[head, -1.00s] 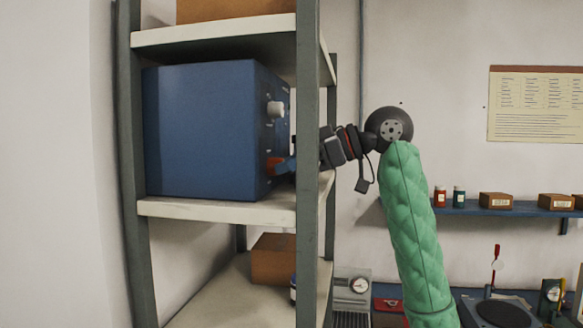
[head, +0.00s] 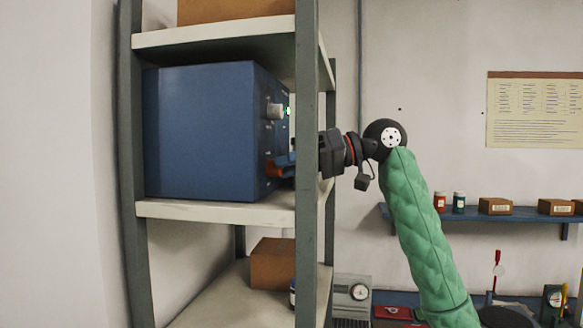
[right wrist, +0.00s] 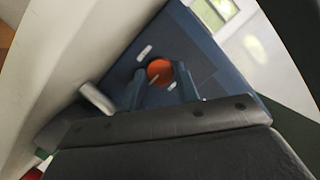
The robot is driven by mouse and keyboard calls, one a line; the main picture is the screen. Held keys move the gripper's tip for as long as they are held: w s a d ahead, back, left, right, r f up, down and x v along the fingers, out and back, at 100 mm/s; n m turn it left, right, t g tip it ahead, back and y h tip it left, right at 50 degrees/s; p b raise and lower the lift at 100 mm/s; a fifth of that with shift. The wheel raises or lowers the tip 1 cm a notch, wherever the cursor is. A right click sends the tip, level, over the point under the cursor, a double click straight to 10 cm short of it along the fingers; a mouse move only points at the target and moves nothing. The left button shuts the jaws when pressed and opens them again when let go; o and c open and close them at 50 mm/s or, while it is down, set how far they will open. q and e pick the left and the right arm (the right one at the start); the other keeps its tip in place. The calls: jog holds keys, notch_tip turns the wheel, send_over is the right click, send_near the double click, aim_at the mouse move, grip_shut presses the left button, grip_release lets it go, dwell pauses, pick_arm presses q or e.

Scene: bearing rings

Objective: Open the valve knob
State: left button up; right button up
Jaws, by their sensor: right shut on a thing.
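A blue box-shaped unit (head: 205,130) stands on the middle shelf, its control face turned to the right. An orange valve knob (right wrist: 160,71) with a pale line across it sits on that face, and its edge shows low on the face in the head view (head: 271,168). My right gripper (right wrist: 160,90) is shut on the knob, one blue finger on each side. In the head view the rack's front post hides part of the gripper. A pale knob (head: 275,111) sits higher on the face, beside a green light (head: 288,111). My left gripper is not in view.
The shelf rack's grey front post (head: 307,240) stands close to my right wrist. A cardboard box (head: 272,264) is on the shelf below. A blue wall shelf (head: 480,214) with jars and small boxes is at the right.

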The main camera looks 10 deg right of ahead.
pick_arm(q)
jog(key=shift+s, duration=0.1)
pick_arm(e)
jog(key=shift+r, duration=0.1)
dwell(0.3)
jog(key=o, duration=1)
jog(key=shift+w, duration=0.1)
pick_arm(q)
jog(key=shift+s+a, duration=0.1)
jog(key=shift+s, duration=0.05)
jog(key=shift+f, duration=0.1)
pick_arm(e)
jog(key=shift+d, duration=0.1)
jog(key=shift+d, duration=0.15)
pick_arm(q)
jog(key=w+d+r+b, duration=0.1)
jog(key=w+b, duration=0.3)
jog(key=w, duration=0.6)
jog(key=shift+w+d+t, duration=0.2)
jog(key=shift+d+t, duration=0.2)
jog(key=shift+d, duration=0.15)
pick_arm(e)
jog(key=v, duration=0.7)
jog(key=shift+d, duration=0.2)
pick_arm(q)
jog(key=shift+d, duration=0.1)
